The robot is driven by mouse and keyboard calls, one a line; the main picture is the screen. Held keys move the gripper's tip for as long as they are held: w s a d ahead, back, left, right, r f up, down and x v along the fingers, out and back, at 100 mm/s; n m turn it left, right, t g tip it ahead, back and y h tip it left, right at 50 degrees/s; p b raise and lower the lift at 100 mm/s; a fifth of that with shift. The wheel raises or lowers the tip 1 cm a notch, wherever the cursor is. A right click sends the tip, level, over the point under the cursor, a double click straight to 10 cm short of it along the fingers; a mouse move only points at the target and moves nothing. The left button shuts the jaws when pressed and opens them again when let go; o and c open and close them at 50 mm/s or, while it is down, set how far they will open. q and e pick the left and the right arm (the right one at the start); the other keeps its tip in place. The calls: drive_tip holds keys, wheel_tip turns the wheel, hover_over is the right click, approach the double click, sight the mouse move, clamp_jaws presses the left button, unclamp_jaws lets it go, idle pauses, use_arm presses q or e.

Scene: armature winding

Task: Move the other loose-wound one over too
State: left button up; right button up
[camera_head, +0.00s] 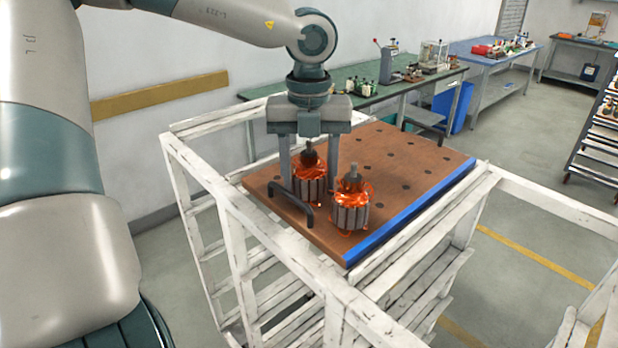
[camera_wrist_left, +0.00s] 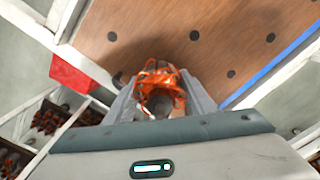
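Two armatures with dark slotted cores, dark shaft tops and loose orange wire stand upright in the head view. The farther one (camera_head: 311,191) is between the fingers of my left gripper (camera_head: 309,178), which points straight down with a finger close along each side. In the left wrist view the orange winding (camera_wrist_left: 158,82) fills the gap between the fingertips; whether they press on it is not clear. The nearer armature (camera_head: 350,215) stands apart on the brown board (camera_head: 400,155), near its front corner. My right gripper is not in view.
The board has rows of dark holes, a blue strip (camera_head: 412,219) along its right edge and a dark handle (camera_head: 292,203) at its left edge. White frame rails (camera_head: 230,205) surround it. The board's back part is free. Green and blue workbenches stand behind.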

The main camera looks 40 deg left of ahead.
use_arm(q)
drive_tip(key=o, duration=0.3)
idle(0.4)
drive_tip(key=shift+w+a+r+b, duration=0.1)
drive_tip(key=shift+r+b, duration=0.2)
drive_tip(key=shift+r, duration=0.25)
wheel_tip(320, 180, up, 16)
drive_tip(key=b, duration=0.3)
drive_tip(key=shift+f, duration=0.2)
drive_tip(key=shift+r, duration=0.4)
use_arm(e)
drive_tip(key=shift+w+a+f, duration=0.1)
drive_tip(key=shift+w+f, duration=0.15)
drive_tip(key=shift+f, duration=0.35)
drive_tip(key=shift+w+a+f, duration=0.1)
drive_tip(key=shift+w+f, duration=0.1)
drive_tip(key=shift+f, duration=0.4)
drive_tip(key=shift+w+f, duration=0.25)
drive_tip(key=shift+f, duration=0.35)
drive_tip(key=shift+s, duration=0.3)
